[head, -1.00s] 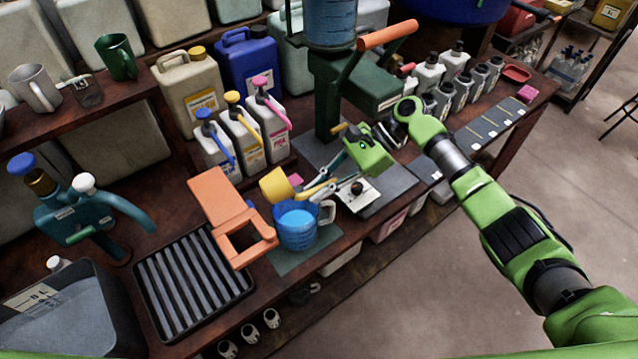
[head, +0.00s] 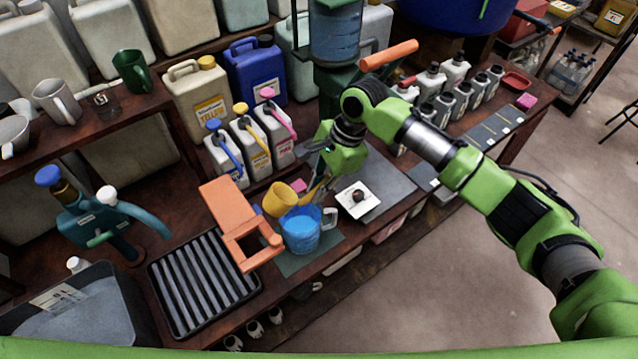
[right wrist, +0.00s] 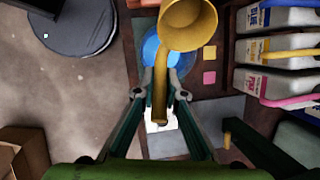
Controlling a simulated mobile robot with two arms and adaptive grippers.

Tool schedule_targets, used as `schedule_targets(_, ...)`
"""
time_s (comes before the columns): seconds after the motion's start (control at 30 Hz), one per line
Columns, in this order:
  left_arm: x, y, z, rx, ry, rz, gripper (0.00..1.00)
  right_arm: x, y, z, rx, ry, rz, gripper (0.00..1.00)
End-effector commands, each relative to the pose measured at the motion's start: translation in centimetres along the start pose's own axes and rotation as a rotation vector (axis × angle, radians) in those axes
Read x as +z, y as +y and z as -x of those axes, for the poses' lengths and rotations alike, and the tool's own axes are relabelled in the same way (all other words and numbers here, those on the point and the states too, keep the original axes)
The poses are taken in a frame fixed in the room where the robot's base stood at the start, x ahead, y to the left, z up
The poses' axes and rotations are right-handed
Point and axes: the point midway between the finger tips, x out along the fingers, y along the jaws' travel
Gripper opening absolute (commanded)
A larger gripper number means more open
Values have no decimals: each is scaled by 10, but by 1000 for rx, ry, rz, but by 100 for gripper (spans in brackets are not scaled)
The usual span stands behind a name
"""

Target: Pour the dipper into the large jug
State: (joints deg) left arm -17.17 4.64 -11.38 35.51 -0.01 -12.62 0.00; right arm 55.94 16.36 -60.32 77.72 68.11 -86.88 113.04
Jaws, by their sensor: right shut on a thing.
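The yellow dipper (head: 280,200) has a cup and a long handle. My right gripper (head: 318,182) is shut on the handle, shown in the right wrist view (right wrist: 160,92) between the fingers. The cup (right wrist: 188,24) appears tilted, beside and above the rim of the large clear jug (head: 300,236). The jug has a handle on its right and holds blue liquid; it is partly hidden behind the dipper in the right wrist view (right wrist: 152,50). No falling stream is visible, and I cannot tell what the cup holds. My left gripper is not in view.
An orange bracket (head: 229,207) stands close left of the jug. A black slatted tray (head: 203,278) is further left. Bottles with blue, yellow and pink pumps (head: 257,142) stand behind. The bench's front edge is near the jug.

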Motion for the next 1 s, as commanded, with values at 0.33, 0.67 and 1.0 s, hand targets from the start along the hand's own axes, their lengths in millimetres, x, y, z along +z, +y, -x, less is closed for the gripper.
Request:
schedule_targets(0.33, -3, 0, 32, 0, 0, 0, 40, 8, -1, 7, 5, 99, 10, 0)
schedule_targets(0.67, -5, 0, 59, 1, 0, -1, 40, 14, -1, 8, 10, 218, 21, 0)
schedule_targets(1.0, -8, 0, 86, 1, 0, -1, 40, 22, -1, 7, 18, 393, 38, 0)
